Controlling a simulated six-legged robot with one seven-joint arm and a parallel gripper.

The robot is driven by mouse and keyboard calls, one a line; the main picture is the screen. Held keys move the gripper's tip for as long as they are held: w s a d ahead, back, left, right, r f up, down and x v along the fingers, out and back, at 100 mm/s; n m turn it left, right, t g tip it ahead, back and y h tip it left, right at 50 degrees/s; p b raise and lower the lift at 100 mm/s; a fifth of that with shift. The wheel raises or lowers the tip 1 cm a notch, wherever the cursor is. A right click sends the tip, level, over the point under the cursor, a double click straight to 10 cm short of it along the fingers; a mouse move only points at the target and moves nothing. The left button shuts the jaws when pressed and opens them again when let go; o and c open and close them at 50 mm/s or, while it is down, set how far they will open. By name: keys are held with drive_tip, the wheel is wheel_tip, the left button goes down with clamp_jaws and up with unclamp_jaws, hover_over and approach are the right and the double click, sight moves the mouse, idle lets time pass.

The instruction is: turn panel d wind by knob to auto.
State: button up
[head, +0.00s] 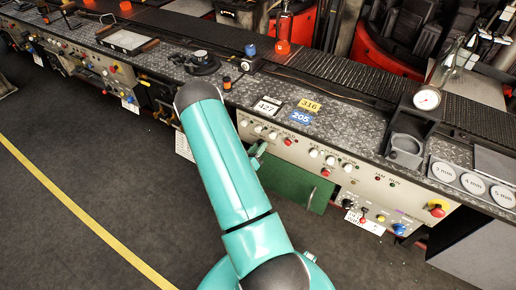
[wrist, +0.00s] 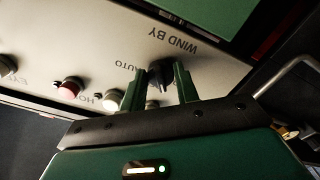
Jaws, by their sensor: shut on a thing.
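The dark wind-by knob (wrist: 161,75) is on a pale panel (wrist: 85,45) in the wrist view, where the picture is turned over. The lettering "WIND BY" is beside it and "AUTO" is to its left. My gripper (wrist: 158,76) is shut on the knob, with one green finger on each side. The fingers hide part of the knob, and I cannot tell for sure which mark its pointer faces. In the head view my teal arm reaches to the long bench front (head: 270,130) and hides the knob.
A red button (wrist: 72,88) and a white button (wrist: 112,99) are close to my left finger. A bent metal handle (wrist: 296,66) is to the right. A green door (head: 300,187) is under the panel, and dark floor is clear in front.

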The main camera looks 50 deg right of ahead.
drive_tip(key=shift+w+a+m, duration=0.1)
drive_tip(key=shift+m, duration=3.9)
drive_tip(key=shift+w+m, duration=0.1)
drive_tip(key=shift+m, duration=3.9)
drive_tip(key=o, duration=1)
drive_tip(key=shift+c, duration=0.2)
drive_tip(key=s+a, duration=0.1)
drive_tip(key=a, duration=1.2)
drive_tip(key=shift+s+a, duration=0.15)
drive_tip(key=shift+a, duration=0.2)
